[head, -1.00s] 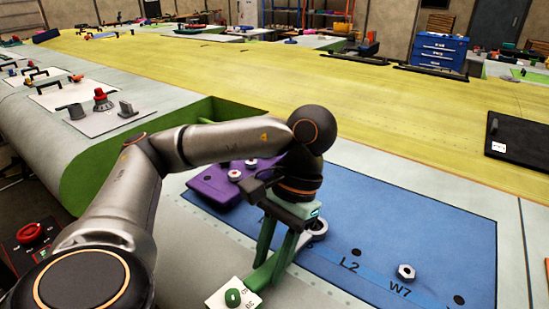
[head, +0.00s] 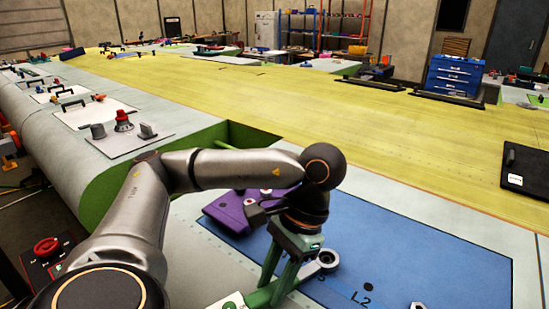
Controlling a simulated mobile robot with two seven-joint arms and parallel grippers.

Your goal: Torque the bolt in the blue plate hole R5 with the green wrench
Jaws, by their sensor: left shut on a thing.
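The blue plate (head: 420,250) lies on the wing surface at the lower right, with the label L2 and a dark hole above it. My left gripper (head: 285,275) points down over the plate's left part and is shut on the green wrench (head: 262,294). The wrench's grey ring end (head: 327,260) is at the plate surface, just right of the fingers. Whether a bolt sits inside the ring is hard to tell. A bolt or nut (head: 418,306) shows at the bottom edge. The label R5 cannot be read. My right gripper is not in view.
A purple block (head: 228,212) lies on the plate's upper left, left of my gripper. A white panel with knobs (head: 118,138) is at left. A black case (head: 526,170) is at right. The yellow wing skin (head: 400,130) beyond is mostly clear.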

